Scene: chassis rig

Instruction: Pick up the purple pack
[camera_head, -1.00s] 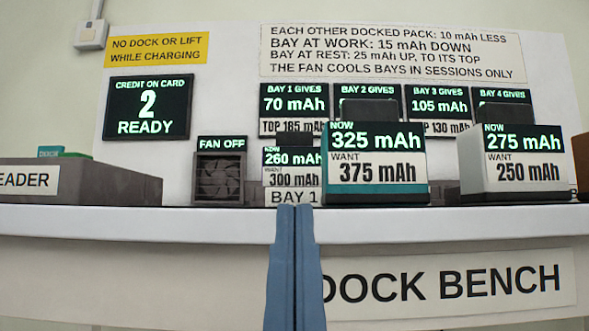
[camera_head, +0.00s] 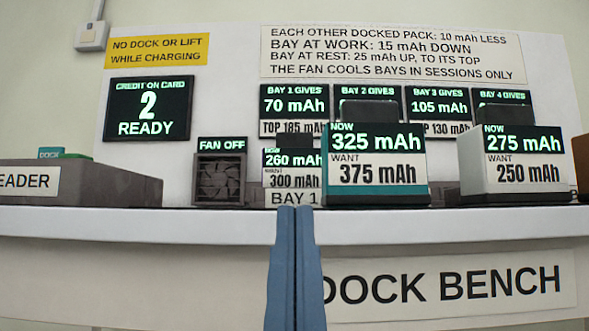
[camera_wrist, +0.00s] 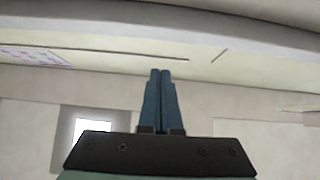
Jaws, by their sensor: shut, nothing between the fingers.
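I cannot make out a purple pack in either view. My gripper (camera_head: 295,208) is shut and empty, its two blue fingers together and upright before the front edge of the dock bench (camera_head: 230,228). In the wrist view my gripper (camera_wrist: 160,72) shows the same closed fingers with nothing between them. A teal-edged pack (camera_head: 376,168) reads 325 mAh, want 375. A pale grey pack (camera_head: 524,168) to its right reads 275 mAh, want 250.
A grey reader box (camera_head: 110,184) with a small teal item on it is at the left. The fan housing (camera_head: 219,178) stands beside it, marked FAN OFF. A brown thing (camera_head: 581,160) is cut off at the right edge. The card screen (camera_head: 149,108) reads 2, READY.

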